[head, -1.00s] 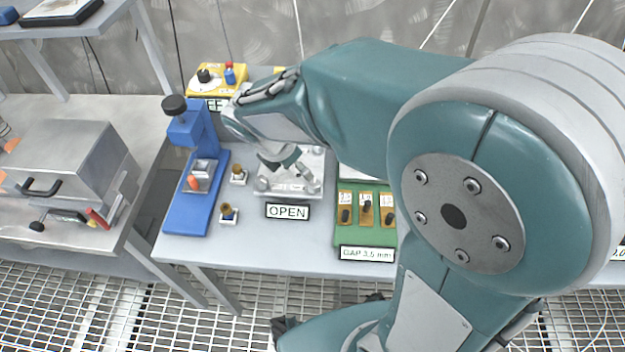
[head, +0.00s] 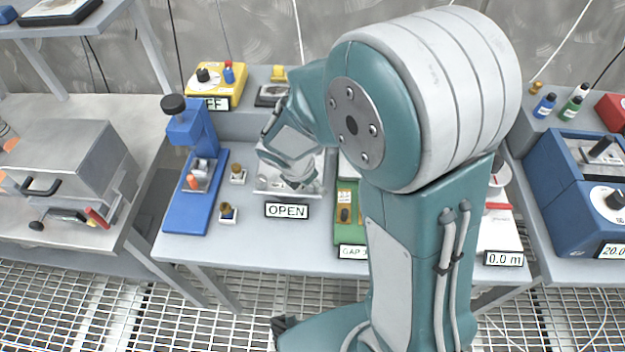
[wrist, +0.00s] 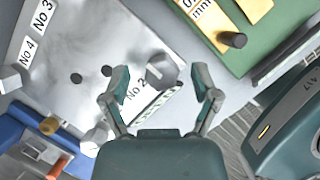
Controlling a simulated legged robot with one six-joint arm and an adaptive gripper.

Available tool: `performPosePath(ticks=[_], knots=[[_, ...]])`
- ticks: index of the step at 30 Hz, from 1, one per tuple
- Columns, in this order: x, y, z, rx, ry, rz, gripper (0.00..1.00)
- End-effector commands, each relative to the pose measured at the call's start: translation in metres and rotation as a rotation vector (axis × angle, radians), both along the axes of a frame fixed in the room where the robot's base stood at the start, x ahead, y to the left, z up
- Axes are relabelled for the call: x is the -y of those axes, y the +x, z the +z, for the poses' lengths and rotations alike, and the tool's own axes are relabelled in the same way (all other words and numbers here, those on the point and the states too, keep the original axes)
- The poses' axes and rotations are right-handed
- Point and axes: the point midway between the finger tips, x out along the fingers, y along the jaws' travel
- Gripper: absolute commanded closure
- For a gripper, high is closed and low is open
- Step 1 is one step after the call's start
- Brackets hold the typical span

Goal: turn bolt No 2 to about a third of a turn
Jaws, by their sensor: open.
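The steel plate (wrist: 75,55) lies under my gripper in the wrist view. The label No 2 (wrist: 137,93) is on it, and the grey bolt head beside that label, bolt No 2 (wrist: 161,70), stands near the plate's edge. My gripper (wrist: 161,78) is open, with one finger on either side of this bolt and a visible gap to each. Whether the fingertips are level with the bolt head I cannot tell. In the head view my gripper (head: 294,182) is low over the plate (head: 262,182) and hides most of it.
Labels No 3 (wrist: 43,14) and No 4 (wrist: 28,50) mark other plate corners. The green gauge tray (head: 347,228) stands close on the right, the blue press (head: 185,210) on the left. The OPEN sign (head: 287,211) is in front. A blue box (head: 570,200) stands far right.

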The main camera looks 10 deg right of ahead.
Motion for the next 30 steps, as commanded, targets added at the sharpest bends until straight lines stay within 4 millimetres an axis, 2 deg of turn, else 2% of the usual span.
performPosePath(ticks=[1, 6, 20, 30], knots=[[0.0, 0.0, 0.0001, 0.0, 0.0, 0.0, 0.26], [-0.0001, 0.0, 0.0002, 0.0, 0.0, 0.0, 1.0], [-0.0006, 0.0007, 0.0002, 0.001, 0.001, -0.053, 1.0], [-0.0011, 0.002, 0.0001, 0.002, 0.002, -0.296, 1.0]])
